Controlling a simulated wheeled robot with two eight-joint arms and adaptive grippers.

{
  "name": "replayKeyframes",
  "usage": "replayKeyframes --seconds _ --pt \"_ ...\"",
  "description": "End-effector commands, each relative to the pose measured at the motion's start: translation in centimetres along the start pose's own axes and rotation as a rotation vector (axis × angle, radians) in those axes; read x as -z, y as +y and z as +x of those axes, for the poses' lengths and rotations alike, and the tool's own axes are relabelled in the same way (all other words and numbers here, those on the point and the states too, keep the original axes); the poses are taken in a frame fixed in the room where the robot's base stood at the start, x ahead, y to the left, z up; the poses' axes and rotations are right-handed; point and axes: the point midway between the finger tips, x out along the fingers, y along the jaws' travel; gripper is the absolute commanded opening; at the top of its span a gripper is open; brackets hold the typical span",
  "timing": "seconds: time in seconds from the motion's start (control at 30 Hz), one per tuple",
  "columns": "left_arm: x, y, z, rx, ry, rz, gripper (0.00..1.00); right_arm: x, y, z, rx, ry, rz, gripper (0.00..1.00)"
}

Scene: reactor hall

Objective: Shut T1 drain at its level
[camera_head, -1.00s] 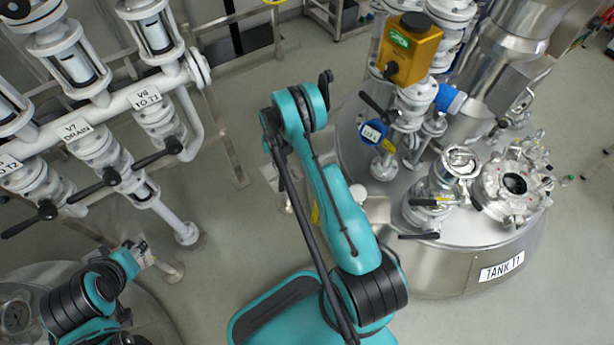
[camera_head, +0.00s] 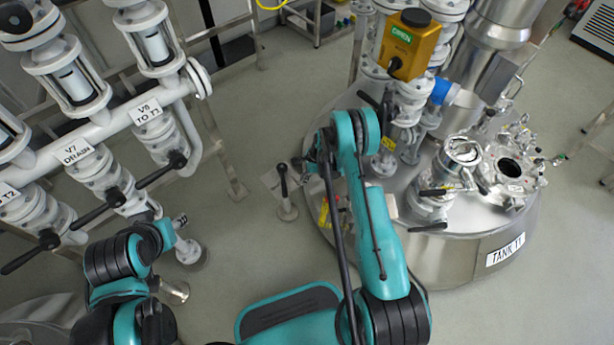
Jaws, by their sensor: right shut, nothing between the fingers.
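A valve with a black upright lever (camera_head: 283,181) stands on a grey stub on the floor, left of the steel tank (camera_head: 465,262) labelled TANK T1. No label on the valve is readable, so I cannot tell whether it is the T1 drain. My right arm rises across the middle, in front of the tank's left side. Its gripper (camera_head: 306,164) shows as small dark parts beside the teal joint, shut and empty, apart from the lever in the picture. My left arm is at lower left; its small grey end (camera_head: 180,222) is too unclear to read its jaws.
A pipe manifold (camera_head: 102,130) with black-handled valves fills the left; one label (camera_head: 76,153) reads V7 DRAIN. A yellow-orange box (camera_head: 412,48) marked OPEN sits above the tank. Bare grey floor (camera_head: 245,235) lies between manifold and tank.

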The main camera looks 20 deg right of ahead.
Motion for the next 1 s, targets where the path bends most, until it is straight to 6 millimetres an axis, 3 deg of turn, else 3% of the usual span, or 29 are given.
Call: replayKeyframes --seconds 0.03,0.2,0.43,0.9,1.0 --pt "-0.5 0.0 0.7 0.000 0.000 0.000 0.40 0.1 0.0 1.6 0.000 0.000 -0.001 0.00" --pt "-1.2 0.0 1.7 0.000 0.000 0.000 0.40 -0.1 0.0 4.8 -0.001 0.000 -0.002 0.00" --pt "-1.8 0.0 2.5 0.000 0.000 0.000 0.40 -2.9 0.0 5.8 -0.001 0.001 -0.003 0.00" --pt "-1.9 0.0 2.6 0.000 0.000 0.000 0.40 -3.6 0.0 5.9 0.000 0.001 -0.001 0.00" --pt "-1.9 0.0 2.6 0.000 0.000 0.000 0.40 -4.8 0.0 6.3 -0.001 0.001 -0.004 0.00"
